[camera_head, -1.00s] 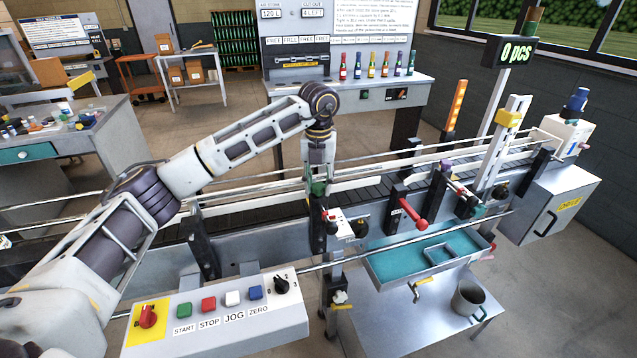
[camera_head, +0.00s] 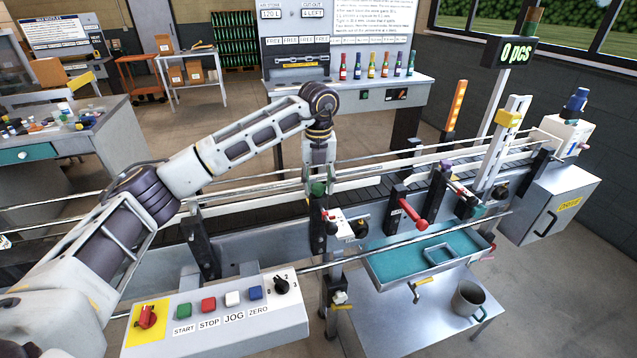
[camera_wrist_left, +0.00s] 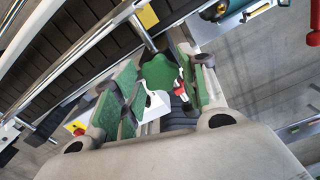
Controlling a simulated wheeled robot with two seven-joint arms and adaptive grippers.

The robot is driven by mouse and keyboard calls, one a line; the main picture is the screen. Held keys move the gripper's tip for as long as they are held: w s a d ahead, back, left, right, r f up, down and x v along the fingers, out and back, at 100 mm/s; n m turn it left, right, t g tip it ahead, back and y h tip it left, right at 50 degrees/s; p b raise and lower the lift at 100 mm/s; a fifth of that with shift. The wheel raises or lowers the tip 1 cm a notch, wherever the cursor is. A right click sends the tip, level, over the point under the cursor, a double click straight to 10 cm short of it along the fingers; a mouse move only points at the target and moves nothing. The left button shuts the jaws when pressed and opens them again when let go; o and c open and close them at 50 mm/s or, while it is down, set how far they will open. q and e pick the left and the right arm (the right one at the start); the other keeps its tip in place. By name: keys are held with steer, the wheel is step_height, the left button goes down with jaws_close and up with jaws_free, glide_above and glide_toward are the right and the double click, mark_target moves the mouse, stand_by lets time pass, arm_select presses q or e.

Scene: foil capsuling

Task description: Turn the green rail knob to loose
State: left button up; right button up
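The green rail knob (camera_head: 318,188) sits at the top of a dark post on the near side of the conveyor, in the middle of the head view. My left gripper (camera_head: 318,178) points down at it from just above. In the left wrist view, the lobed green knob (camera_wrist_left: 159,72) shows between the green-padded fingertips of the left gripper (camera_wrist_left: 162,66). The fingers are apart, with narrow gaps beside the knob; I cannot tell whether either pad touches it. My right gripper is out of view.
Rails run along the conveyor (camera_head: 370,187) beside the knob. A red-handled lever (camera_head: 413,214), a purple knob (camera_head: 445,166) and a teal tray (camera_head: 384,270) are to the right. The button panel (camera_head: 220,326) is in front. A small white label plate with red parts (camera_head: 340,220) is close below the gripper.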

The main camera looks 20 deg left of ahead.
mark_target(319, 186)
arm_select(q)
steer(key=shift+o, duration=0.9)
step_height(319, 186, up, 12)
stand_by(0.3)
stand_by(0.5)
